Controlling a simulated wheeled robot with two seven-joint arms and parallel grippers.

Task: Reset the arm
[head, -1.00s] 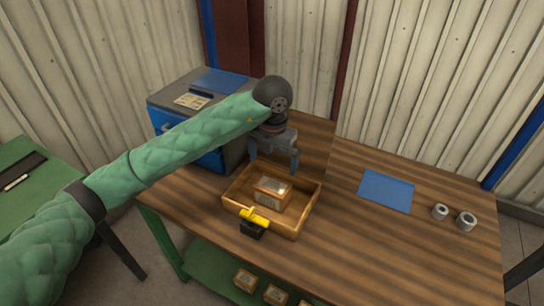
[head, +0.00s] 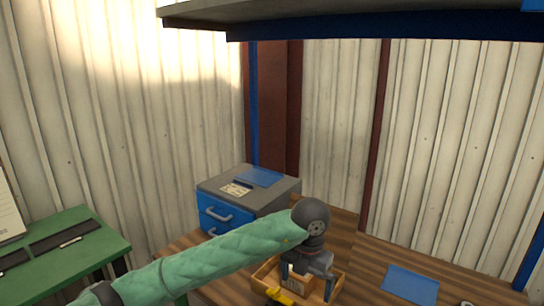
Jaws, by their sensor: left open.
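My left arm comes in from the lower left in its green padded sleeve. My left gripper (head: 307,283) points down over the wooden tray (head: 262,272) on the table, with its two fingers apart. A small box (head: 296,279) in the tray shows partly behind and between the fingers. A yellow-handled thing (head: 279,296) sits at the tray's front edge, cut by the lower picture edge. I cannot tell whether the fingers touch the box. My right gripper is not in view.
A blue drawer cabinet (head: 228,221) with a grey top stands at the table's back left. A blue mat (head: 410,284) lies at right. A green table (head: 60,250) is at far left. A shelf (head: 370,22) hangs overhead. The wall stands close behind.

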